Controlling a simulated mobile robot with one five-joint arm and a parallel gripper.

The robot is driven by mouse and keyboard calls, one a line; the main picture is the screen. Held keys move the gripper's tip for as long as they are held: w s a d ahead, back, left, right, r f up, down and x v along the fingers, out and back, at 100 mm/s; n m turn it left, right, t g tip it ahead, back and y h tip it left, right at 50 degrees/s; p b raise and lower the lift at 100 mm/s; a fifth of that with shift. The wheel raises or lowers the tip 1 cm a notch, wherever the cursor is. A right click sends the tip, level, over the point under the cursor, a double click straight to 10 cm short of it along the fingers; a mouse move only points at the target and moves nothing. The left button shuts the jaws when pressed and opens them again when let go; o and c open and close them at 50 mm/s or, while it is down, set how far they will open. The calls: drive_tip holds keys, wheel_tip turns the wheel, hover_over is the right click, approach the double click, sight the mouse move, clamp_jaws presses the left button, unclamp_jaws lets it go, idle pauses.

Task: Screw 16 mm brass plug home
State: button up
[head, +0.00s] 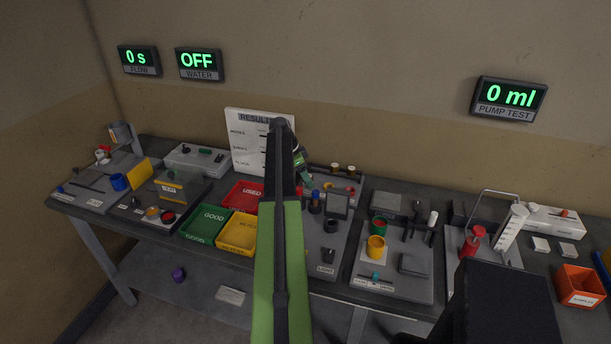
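My arm reaches forward over the middle of the bench, and its dark and green links cover part of the work area. My gripper (304,168) is only partly visible beyond the arm, near the back of the grey middle board (335,240). Its fingers are too small and hidden to show whether they are open or hold anything. Two small brass-coloured pieces (343,169) stand at the back of that board, right of the gripper. I cannot tell whether either is the 16 mm plug. No threaded hole can be made out.
A white results board (249,135) stands behind the arm. Red (240,195), green (205,223) and yellow (237,233) trays lie left of it. The wall displays read 0 s, OFF and 0 ml.

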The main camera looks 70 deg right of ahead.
drive_tip(key=p+v, duration=1.5)
drive_tip(key=v, duration=0.2)
drive_tip(key=shift+w+p, duration=0.2)
drive_tip(key=shift+p, duration=0.15)
drive_tip(key=shift+a, duration=0.1)
drive_tip(key=w+a+f+n+t+b, duration=0.15)
drive_tip(key=w+a+n, duration=0.45)
drive_tip(key=a, duration=0.6)
drive_tip(key=w+a+f+n+b, duration=0.2)
drive_tip(key=w+a+f+n, duration=0.1)
drive_tip(key=w+a, duration=0.8)
drive_tip(key=w+a+f+n+t+b, duration=0.15)
drive_tip(key=w+a+n, duration=0.35)
drive_tip(key=a, duration=0.9)
drive_tip(key=a+f+n+y+b, duration=0.1)
drive_tip(key=a+n, duration=0.6)
drive_tip(key=a, duration=1.1)
drive_tip(key=s+a+f+n+y+b, duration=0.1)
drive_tip(key=a+n, duration=0.6)
drive_tip(key=a, duration=1.2)
wheel_tip(320, 180, down, 3)
drive_tip(key=shift+s+r+n+t+b, duration=0.3)
drive_tip(key=shift+n+b, duration=0.1)
drive_tip(key=shift+b, duration=0.5)
